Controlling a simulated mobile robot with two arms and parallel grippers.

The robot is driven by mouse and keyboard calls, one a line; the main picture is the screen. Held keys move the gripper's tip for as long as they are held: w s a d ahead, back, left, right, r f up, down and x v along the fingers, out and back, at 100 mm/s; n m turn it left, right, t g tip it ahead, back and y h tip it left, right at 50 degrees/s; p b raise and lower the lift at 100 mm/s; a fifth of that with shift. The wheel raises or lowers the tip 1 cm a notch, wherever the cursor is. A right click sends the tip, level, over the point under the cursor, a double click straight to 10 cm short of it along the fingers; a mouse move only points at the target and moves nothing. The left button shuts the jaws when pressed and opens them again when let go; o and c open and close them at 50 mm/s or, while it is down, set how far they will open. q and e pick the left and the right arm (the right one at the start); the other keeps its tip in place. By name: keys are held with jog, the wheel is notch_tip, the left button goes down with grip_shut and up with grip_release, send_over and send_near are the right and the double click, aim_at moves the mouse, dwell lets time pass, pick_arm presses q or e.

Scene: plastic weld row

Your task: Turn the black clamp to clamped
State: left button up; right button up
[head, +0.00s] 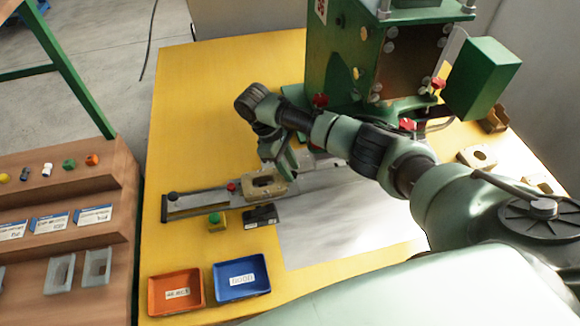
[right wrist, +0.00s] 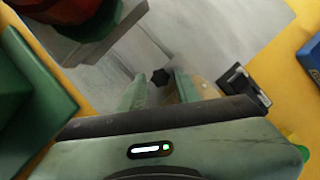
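A black star-shaped knob (right wrist: 160,76), which looks like the black clamp, shows in the right wrist view over the grey plate. It lies between the fingertips of my right gripper (right wrist: 160,84), which are apart with a clear gap. I cannot tell whether they touch it or how it is turned. In the head view my right gripper (head: 284,165) reaches down beside a tan block with an oval hole (head: 264,186) and hides the knob. My left gripper is in neither view.
The green press (head: 345,55) stands behind my right arm. A black block (head: 260,215) and a green button box (head: 216,221) sit in front of the tan block. Orange (head: 176,292) and blue (head: 241,279) trays lie at the front left. The yellow table's back left is clear.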

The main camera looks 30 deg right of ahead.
jog(key=shift+s+f, duration=0.1)
jog(key=shift+f, duration=0.1)
jog(key=shift+c, duration=0.2)
